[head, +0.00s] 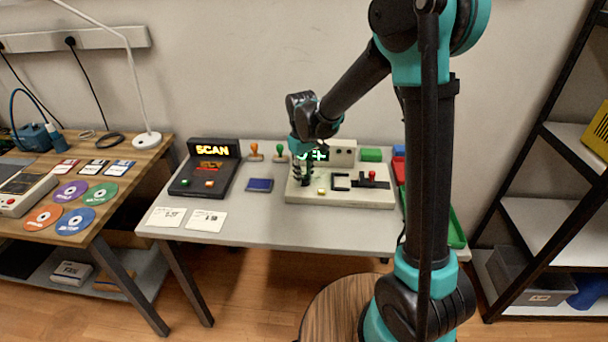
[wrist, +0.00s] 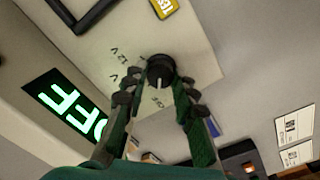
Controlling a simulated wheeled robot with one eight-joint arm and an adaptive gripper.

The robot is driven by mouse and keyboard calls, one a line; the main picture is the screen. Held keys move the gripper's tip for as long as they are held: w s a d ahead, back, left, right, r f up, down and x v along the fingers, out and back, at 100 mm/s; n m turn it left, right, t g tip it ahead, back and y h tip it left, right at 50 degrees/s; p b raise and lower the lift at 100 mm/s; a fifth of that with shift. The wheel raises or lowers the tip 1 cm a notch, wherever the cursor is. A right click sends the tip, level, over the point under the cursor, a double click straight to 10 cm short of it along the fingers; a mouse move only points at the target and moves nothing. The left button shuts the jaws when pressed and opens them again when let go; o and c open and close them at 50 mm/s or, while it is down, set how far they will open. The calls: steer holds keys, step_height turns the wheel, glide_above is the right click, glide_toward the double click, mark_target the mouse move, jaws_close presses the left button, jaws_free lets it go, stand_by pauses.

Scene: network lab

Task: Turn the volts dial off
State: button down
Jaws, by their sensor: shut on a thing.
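The volts dial (wrist: 160,70) is a black round knob on a cream panel (wrist: 205,62), seen in the wrist view. My gripper (wrist: 158,88) is shut on it, one finger on each side. A pale pointer line on the knob faces the bottom of the picture, toward a small printed label that is hard to read. The green display (wrist: 66,104) shows large letters that look like OFF, partly cut off by my gripper. In the head view my gripper (head: 303,178) reaches down to the left part of the cream test panel (head: 340,197) and hides the dial.
A yellow button (wrist: 164,7) shows near the dial. A dark SCAN device (head: 205,170) and a blue pad (head: 260,185) lie left of the panel. Price cards (head: 206,221) lie at the table's front left. A green tray (head: 455,228) is at the right.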

mark_target(303, 178)
steer(key=shift+n, duration=1.1)
steer(key=c, duration=1.2)
jaws_free()
step_height(303, 178, up, 12)
steer(key=shift+s, duration=0.15)
